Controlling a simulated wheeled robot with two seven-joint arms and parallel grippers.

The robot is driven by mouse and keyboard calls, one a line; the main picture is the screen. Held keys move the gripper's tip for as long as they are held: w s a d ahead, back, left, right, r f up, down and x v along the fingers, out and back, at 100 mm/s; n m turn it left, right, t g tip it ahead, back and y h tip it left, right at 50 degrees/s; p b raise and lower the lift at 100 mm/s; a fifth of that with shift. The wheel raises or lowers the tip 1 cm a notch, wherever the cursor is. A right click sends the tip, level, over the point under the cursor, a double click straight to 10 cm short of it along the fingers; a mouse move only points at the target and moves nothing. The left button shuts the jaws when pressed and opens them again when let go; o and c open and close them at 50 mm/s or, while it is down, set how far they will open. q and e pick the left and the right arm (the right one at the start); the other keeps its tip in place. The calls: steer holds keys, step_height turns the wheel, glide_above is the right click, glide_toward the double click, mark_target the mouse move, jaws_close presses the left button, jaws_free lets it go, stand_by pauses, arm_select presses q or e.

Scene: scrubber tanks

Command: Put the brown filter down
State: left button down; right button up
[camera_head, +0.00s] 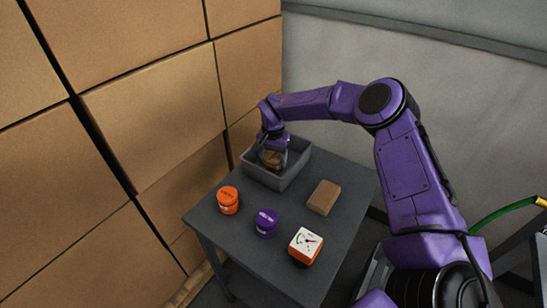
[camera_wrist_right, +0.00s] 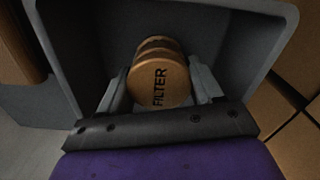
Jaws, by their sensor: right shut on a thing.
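The brown filter (camera_wrist_right: 158,82) is a round brown canister with FILTER printed on its end. My right gripper (camera_wrist_right: 160,92) is shut on it, one finger on each side. In the head view my right gripper (camera_head: 273,151) reaches down into a grey open bin (camera_head: 284,182) at the back of the table, and the filter (camera_head: 272,158) shows between its fingers inside the bin's outline. The bin's walls surround the filter in the wrist view; I cannot tell whether it touches the bin floor. My left gripper is not in view.
On the dark grey table (camera_head: 228,241) stand an orange canister (camera_head: 228,201), a purple canister (camera_head: 265,223), a white-and-orange gauge (camera_head: 304,246) and a brown block (camera_head: 323,197). Stacked cardboard boxes (camera_head: 150,100) rise close on the left. A grey wall (camera_head: 470,110) stands behind.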

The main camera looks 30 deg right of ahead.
mark_target(273, 155)
steer(key=o, duration=1.2)
steer(key=shift+f, duration=0.2)
steer(key=shift+o, duration=0.2)
steer(key=shift+r, duration=0.1)
steer(key=shift+r, duration=0.3)
step_height(273, 155, up, 11)
steer(key=b, duration=0.2)
steer(key=shift+f+b, duration=0.15)
steer(key=shift+b, duration=0.15)
steer(key=shift+r, duration=0.5)
